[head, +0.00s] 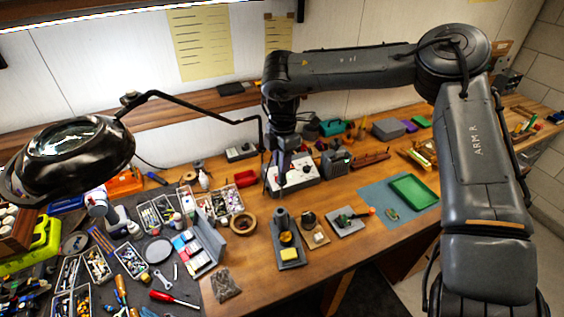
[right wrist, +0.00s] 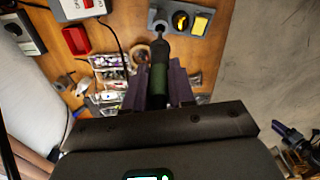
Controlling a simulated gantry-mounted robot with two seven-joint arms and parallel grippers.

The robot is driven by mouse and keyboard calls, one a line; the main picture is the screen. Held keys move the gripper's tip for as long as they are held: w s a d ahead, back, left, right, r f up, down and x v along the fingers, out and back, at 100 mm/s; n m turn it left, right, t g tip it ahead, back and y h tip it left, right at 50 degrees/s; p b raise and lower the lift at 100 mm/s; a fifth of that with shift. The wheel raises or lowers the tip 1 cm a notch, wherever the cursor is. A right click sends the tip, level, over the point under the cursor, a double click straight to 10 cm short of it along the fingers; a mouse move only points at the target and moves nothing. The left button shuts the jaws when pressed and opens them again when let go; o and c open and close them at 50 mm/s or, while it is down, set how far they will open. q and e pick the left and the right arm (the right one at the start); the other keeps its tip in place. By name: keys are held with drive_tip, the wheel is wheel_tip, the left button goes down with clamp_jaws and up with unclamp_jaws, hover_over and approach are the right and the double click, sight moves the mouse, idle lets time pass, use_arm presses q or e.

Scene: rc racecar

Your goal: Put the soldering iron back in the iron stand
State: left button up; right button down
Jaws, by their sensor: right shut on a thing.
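My right gripper (head: 283,168) hangs over the bench, pointing down. The iron's far end points toward the holder of the iron stand (right wrist: 190,24). I cannot tell whether the iron's tip is inside the holder or just short of it. In the head view the stand (head: 289,255) is a dark grey base with a raised holder, brass-coloured wool and a yellow sponge, below the gripper. My left gripper is not in view.
A white soldering station (head: 300,176) stands behind the stand. A tape roll (head: 243,223) lies to its left, with parts trays and a red bin (head: 245,178) beyond. A magnifier lamp (head: 68,150) overhangs the left side. A blue mat with a green tray (head: 414,190) lies right.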

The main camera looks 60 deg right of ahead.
sight(283, 181)
drive_tip(key=shift+r, duration=0.1)
drive_tip(key=shift+s+d+f, duration=0.1)
drive_tip(key=shift+s+f, duration=0.05)
drive_tip(key=shift+f, duration=0.25)
drive_tip(key=shift+f+b, duration=1)
drive_tip(key=shift+f, duration=0.65)
drive_tip(key=shift+b, duration=0.4)
drive_tip(key=shift+f, duration=0.2)
idle(0.3)
